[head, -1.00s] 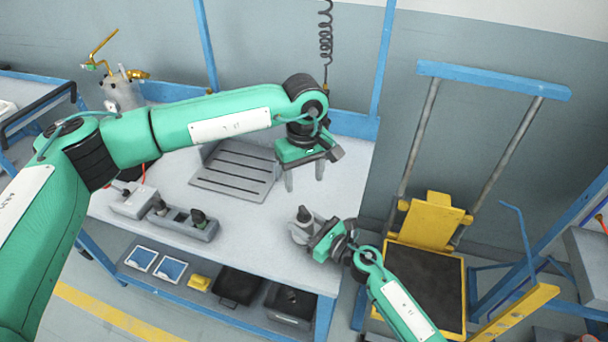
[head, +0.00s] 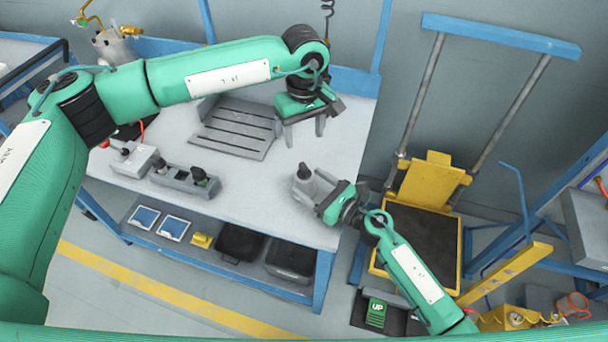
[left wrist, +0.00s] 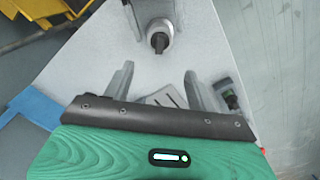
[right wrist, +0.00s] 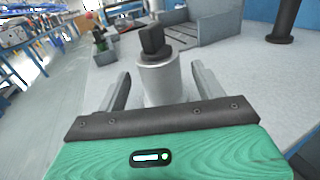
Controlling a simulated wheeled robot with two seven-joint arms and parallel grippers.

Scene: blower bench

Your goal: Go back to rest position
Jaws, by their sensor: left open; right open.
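My left gripper (head: 305,133) is open and empty above the bench (head: 345,150), with its fingers pointing down. My right gripper (head: 314,188) is open, low over the right part of the bench. A grey cylindrical part (head: 305,182) with a dark tip stands upright on the bench in front of it. In the right wrist view, the part (right wrist: 158,80) stands just ahead of and between the open fingers, with no clear contact. In the left wrist view, the part (left wrist: 158,38) stands beyond the left fingers, apart from them.
A slotted grey tray (head: 235,128) lies at the bench's back. A grey holder (head: 185,180) with dark fittings is at the left front. Dark bins (head: 290,258) sit on the shelf below. A yellow cart (head: 425,185) stands right of the bench. The bench front is mostly clear.

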